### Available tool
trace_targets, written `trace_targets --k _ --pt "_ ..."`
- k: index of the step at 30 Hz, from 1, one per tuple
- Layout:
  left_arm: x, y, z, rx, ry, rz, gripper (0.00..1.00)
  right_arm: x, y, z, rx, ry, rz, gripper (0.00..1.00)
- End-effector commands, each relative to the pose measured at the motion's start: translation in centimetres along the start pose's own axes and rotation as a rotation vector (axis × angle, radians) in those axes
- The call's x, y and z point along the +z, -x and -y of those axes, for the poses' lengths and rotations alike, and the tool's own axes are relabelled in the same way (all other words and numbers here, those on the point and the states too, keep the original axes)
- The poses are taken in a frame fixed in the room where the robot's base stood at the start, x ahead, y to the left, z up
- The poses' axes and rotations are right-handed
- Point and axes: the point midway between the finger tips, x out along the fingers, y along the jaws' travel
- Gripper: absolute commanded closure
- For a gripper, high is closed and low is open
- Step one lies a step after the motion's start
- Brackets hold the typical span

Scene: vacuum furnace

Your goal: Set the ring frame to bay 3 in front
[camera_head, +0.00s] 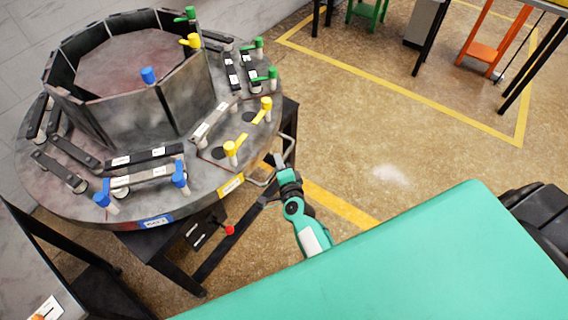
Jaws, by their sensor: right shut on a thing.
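The ring frame (75,205) is a round grey turntable at the left of the head view, with a dark many-sided wall (90,120) standing on it. A blue label (157,221), which seems to read bay 3, is on its near rim. A yellow label (230,185) is to the right of it, towards my right arm. A bent metal handle (263,181) sticks out from the rim on the right. My right gripper (281,163) is shut on this handle; its fingertips are small and partly hidden. My left gripper is out of view.
Blue (180,176), yellow (231,150) and green (272,74) clamps stand on the ring. A dark stand (175,272) with a red-knobbed lever (229,230) is below. An orange stool (483,50) stands at the back right. The floor between is clear.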

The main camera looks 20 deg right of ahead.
Motion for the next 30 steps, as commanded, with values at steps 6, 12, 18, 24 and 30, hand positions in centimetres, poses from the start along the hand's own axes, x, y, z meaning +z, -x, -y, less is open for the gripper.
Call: trace_targets --k 6,12,18,24,30 --pt "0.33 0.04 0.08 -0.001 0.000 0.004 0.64 0.12 -0.20 0.08 -0.001 0.001 -0.003 1.00" --pt "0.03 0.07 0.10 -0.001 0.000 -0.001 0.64 0.11 -0.21 0.09 -0.001 0.001 -0.004 1.00" --pt "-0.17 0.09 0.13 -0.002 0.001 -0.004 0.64 0.12 -0.21 0.09 -0.001 0.001 -0.003 0.70" --pt "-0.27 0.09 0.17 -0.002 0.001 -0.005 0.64 0.17 -0.21 0.11 -0.001 0.000 -0.002 0.64" --pt "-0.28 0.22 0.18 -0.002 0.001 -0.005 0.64 0.17 0.18 0.13 0.000 0.001 -0.001 0.64"
